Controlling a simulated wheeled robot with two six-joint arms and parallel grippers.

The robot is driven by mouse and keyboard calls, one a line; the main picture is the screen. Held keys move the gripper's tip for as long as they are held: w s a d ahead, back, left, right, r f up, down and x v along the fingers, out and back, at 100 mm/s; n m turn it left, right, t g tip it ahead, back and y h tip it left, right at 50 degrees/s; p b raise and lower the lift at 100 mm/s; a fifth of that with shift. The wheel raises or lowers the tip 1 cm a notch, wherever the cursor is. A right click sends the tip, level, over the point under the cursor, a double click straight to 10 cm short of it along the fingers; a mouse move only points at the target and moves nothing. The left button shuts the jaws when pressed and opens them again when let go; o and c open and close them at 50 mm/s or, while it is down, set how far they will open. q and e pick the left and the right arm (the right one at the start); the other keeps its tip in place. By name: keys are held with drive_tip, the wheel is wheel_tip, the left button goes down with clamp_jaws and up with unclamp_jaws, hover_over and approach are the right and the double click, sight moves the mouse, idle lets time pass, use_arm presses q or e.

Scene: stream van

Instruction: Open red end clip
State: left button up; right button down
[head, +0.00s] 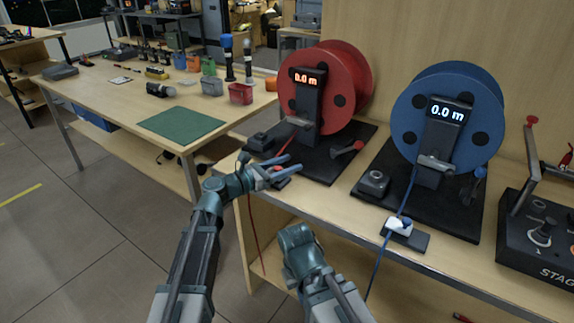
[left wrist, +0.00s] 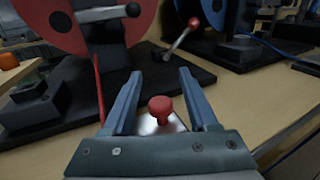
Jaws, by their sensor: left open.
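The red end clip shows in the left wrist view as a red knob (left wrist: 160,106) on a pale metal plate (left wrist: 158,125). My left gripper (left wrist: 158,85) is open, with one finger on each side of the knob. I see a gap between the knob and both fingers. In the head view my left gripper (head: 294,162) reaches over the bench's front edge by the red reel (head: 347,85), and its fingers partly hide the clip. My right arm shows at bottom centre, but no fingers of it can be seen.
The red reel's dark base and a red-tipped crank (head: 346,148) lie just beyond the left gripper. A blue reel (head: 447,105) with a white clip (head: 399,225) stands to the right. A black control box (head: 541,240) is at far right. A table with a green mat (head: 181,123) is at left.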

use_arm(q)
clamp_jaws()
idle(1.4)
